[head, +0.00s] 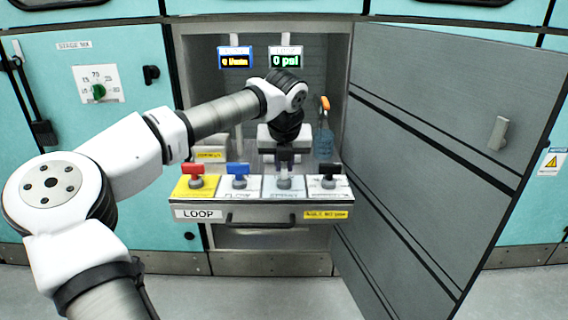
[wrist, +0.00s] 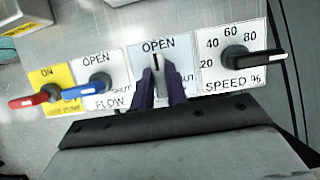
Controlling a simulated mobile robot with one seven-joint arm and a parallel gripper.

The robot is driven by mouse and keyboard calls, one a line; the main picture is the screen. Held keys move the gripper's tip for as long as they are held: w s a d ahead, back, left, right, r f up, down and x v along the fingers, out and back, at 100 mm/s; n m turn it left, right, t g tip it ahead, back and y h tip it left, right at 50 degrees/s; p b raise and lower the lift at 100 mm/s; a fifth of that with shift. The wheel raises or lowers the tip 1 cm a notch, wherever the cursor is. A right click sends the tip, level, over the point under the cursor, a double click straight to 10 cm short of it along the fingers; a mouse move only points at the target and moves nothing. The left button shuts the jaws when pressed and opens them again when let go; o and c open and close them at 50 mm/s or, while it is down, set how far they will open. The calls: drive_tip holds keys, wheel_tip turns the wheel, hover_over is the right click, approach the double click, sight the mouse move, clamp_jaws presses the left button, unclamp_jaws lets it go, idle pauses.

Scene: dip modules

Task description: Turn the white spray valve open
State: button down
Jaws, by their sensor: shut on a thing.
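The white spray valve is third from the left in the row of valves. In the wrist view its pale handle (wrist: 157,66) sits between my fingers, with a dark mark at its tip pointing up to the word OPEN. My gripper (wrist: 163,88) is shut on this handle, one dark finger on each side. Its plate (wrist: 181,56) shows OPEN at the top and part of SHUT at the right, partly covered by a finger. In the head view my gripper (head: 284,165) reaches down onto the spray valve and hides most of it.
The red pump knob (wrist: 30,101) is farther left; the black speed knob (wrist: 255,57) is on the right.

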drive_tip(key=c, duration=1.4)
unclamp_jaws()
drive_tip(key=p+v, duration=0.2)
drive_tip(key=v, duration=1.2)
drive_tip(key=shift+w+d+f, duration=0.1)
drive_tip(key=shift+d, duration=0.05)
